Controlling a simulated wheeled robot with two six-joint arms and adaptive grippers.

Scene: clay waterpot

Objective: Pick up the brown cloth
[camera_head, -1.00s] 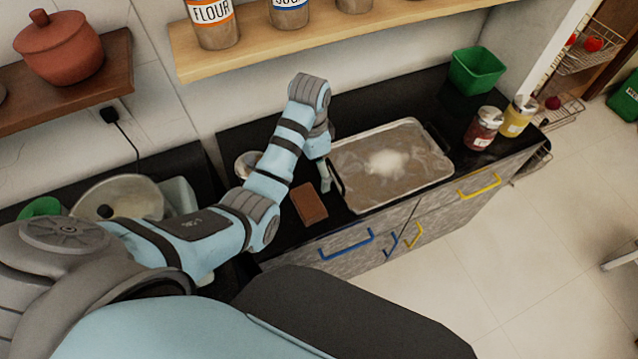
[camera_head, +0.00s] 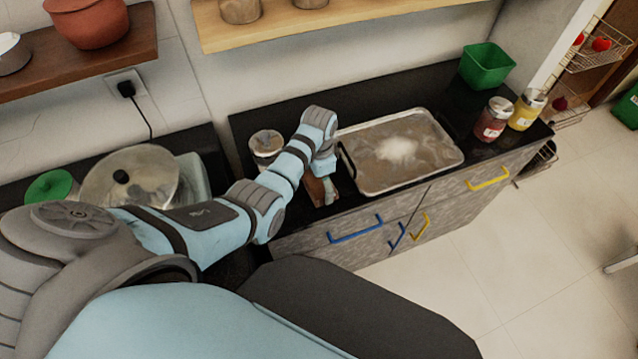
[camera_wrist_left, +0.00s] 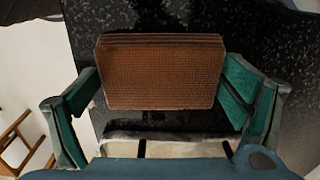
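The brown cloth (camera_head: 315,190) is a folded, flat rectangular stack on the black counter, left of the metal tray; my left gripper partly hides it in the head view. In the left wrist view the cloth (camera_wrist_left: 160,72) shows its woven texture and folded layers. My left gripper (camera_head: 328,190) points down over the cloth. In the wrist view its green-padded fingers (camera_wrist_left: 160,88) are spread wide, one at each side of the cloth. Whether they touch its edges I cannot tell. My right gripper is in neither view.
The metal tray (camera_head: 445,160) with white powder lies just right of the cloth. A glass jar (camera_head: 266,146) stands behind my left forearm. Two filled jars (camera_head: 493,118) and a green container (camera_head: 486,67) stand farther right. A wooden shelf (camera_head: 350,17) hangs above the counter.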

